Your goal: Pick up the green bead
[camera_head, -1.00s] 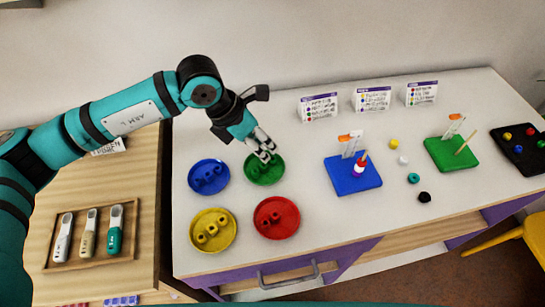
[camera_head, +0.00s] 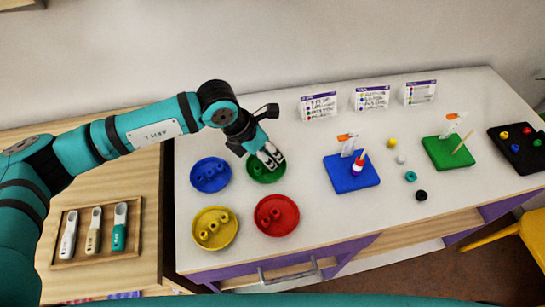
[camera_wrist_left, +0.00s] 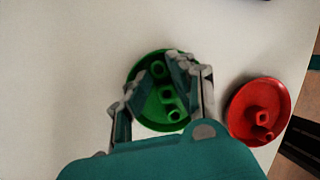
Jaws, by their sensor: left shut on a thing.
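The green dish (camera_head: 256,177) stands on the white table and is partly hidden by my left gripper (camera_head: 272,163). In the left wrist view the green dish (camera_wrist_left: 145,118) holds several green beads. One green bead (camera_wrist_left: 158,69) sits between the fingertips of my left gripper (camera_wrist_left: 159,72), which is shut on it, low in the dish. Two other green beads, one in the middle (camera_wrist_left: 168,94) and one lower down (camera_wrist_left: 173,114), lie nearer the palm. My right gripper is not in view.
A blue dish (camera_head: 199,187), a yellow dish (camera_head: 199,241) and a red dish (camera_head: 289,221) stand close around, with beads. To the right are a blue board (camera_head: 340,181) with a stacked peg, a green board (camera_head: 435,158), loose beads and a black tray (camera_head: 523,166).

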